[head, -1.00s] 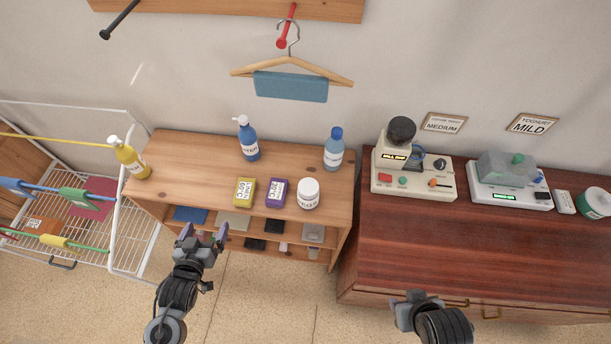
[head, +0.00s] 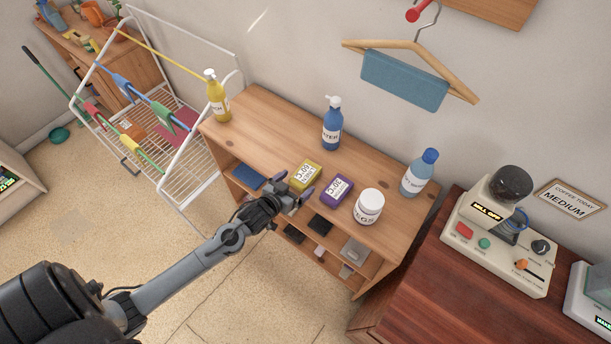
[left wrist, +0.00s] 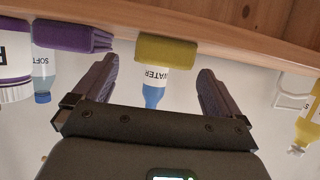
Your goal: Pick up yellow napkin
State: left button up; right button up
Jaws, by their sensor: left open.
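No thing is clearly a yellow napkin. A yellow labelled pack (head: 306,175) lies on top of the wooden shelf unit (head: 262,118), left of a purple pack (head: 337,188). My left gripper (head: 294,186) is open at the unit's front edge, just in front of the yellow pack, and covers part of the shelf opening. In the left wrist view, upside down, the yellow pack (left wrist: 166,50) shows between the open fingers (left wrist: 157,88), with nothing held. A folded blue cloth (head: 248,176) lies in the upper shelf. My right gripper is out of view.
Blue bottles (head: 332,128) (head: 415,175), a white jar (head: 369,207) and a yellow bottle (head: 217,98) stand on the unit. A drying rack (head: 175,115) stands left. A dark wood dresser (head: 440,290) with a coffee machine (head: 495,240) is right. The floor in front is clear.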

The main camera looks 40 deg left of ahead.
aim_at(304, 175)
pick_arm(q)
jog(key=x, duration=0.4)
jog(key=shift+w+a+r, duration=0.1)
jog(key=shift+w+r, duration=0.15)
jog(key=shift+w+f, duration=0.25)
jog(key=shift+w, duration=0.25)
jog(key=shift+c, duration=0.2)
jog(key=c, duration=1)
jog(key=shift+r, duration=0.1)
